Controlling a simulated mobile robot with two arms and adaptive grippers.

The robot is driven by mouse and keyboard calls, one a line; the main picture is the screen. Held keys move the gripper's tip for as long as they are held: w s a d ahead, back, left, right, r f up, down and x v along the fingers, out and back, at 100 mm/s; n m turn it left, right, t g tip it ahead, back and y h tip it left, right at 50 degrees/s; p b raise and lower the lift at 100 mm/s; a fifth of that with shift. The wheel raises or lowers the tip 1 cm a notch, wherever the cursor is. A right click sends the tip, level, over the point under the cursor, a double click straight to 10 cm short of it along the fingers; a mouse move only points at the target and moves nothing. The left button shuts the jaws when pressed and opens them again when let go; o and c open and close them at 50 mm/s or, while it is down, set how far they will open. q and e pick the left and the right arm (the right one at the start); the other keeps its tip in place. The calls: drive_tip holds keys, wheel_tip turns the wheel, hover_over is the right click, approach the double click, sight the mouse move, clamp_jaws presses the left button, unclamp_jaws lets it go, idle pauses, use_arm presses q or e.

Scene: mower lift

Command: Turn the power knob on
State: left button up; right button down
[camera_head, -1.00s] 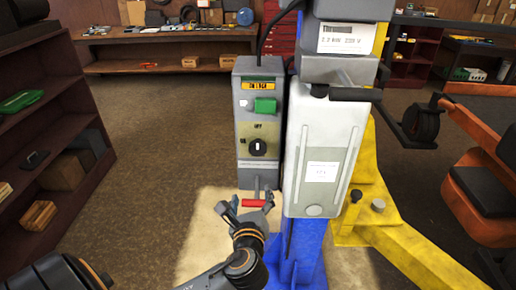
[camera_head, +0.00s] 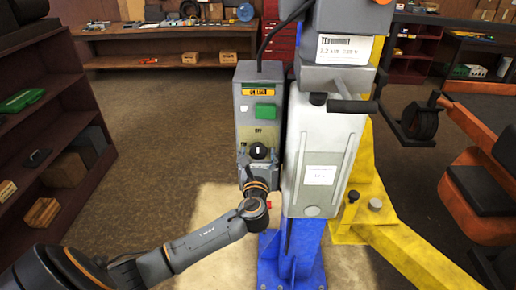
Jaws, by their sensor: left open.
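The grey control box (camera_head: 259,101) stands upright on the lift's left side. It has a yellow label, a green button (camera_head: 264,110) and, lower down, the dark round power knob (camera_head: 258,151) with a white pointer mark. The pointer looks roughly vertical. My left gripper (camera_head: 257,166) is open just below and in front of the knob, at the lower face of the box. I cannot tell whether its fingers touch the knob. The gripper and wrist cover the lower part of the box and most of a red part (camera_head: 268,205) beneath it. My right gripper is not in view.
The white lift housing (camera_head: 322,150) and blue post stand close to the right of the box. A yellow lift leg (camera_head: 390,240) runs to the lower right. A dark shelf (camera_head: 50,130) stands at the left. Open floor lies between shelf and box.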

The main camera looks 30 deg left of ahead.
use_arm(q)
drive_tip(key=shift+w+a, duration=0.3)
drive_tip(key=shift+w, duration=0.25)
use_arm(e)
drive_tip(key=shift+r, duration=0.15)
use_arm(q)
drive_tip(key=c, duration=1.2)
drive_tip(key=shift+o, duration=0.2)
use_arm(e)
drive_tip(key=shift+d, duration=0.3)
